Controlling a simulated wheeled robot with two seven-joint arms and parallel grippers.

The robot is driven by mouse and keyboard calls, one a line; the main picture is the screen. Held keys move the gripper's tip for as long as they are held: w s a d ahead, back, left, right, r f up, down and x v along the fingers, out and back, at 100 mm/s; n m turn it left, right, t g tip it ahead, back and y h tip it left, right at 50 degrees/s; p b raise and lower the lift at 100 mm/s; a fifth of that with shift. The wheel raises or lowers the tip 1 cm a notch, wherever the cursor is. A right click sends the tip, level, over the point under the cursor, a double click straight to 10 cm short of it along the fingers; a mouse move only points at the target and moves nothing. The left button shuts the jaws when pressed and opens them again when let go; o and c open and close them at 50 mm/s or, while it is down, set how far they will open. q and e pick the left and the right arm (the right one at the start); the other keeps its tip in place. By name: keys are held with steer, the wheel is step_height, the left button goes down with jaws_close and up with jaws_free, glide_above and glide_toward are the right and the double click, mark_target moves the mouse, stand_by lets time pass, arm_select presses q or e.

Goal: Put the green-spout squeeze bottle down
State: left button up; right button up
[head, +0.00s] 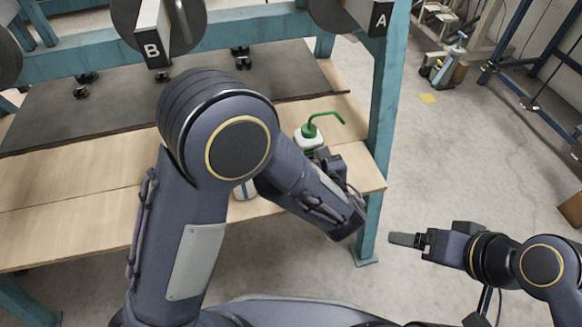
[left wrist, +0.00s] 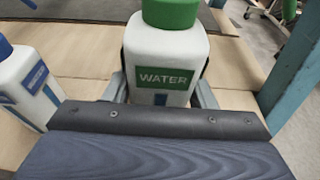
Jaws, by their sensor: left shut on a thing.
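The green-spout squeeze bottle (head: 308,139) is white with a green cap and bent green spout. In the head view it is at the right end of the wooden bench top. In the left wrist view the bottle (left wrist: 168,55) looks upright, with a green WATER label. My left gripper (left wrist: 160,90) is shut on it, one finger on each side. The bottle's base is hidden, so I cannot tell whether it touches the bench. My right gripper (head: 408,240) is over the floor at the right, away from the bottle; its finger gap does not show.
A second white bottle with a blue cap (left wrist: 22,82) stands left of the held one; my arm mostly hides it in the head view. The wooden bench top (head: 70,225) has a teal post (head: 388,90) at its right end. A dark mat (head: 100,110) lies behind.

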arm_select(q)
steer(key=f+b, duration=0.1)
steer(key=f, duration=0.1)
steer(key=a+f+b, duration=0.1)
steer(key=f+b, duration=0.1)
steer(key=shift+w, duration=0.1)
steer(key=shift+d+f, duration=0.15)
steer(key=o, duration=0.8)
steer(key=shift+c, duration=0.2)
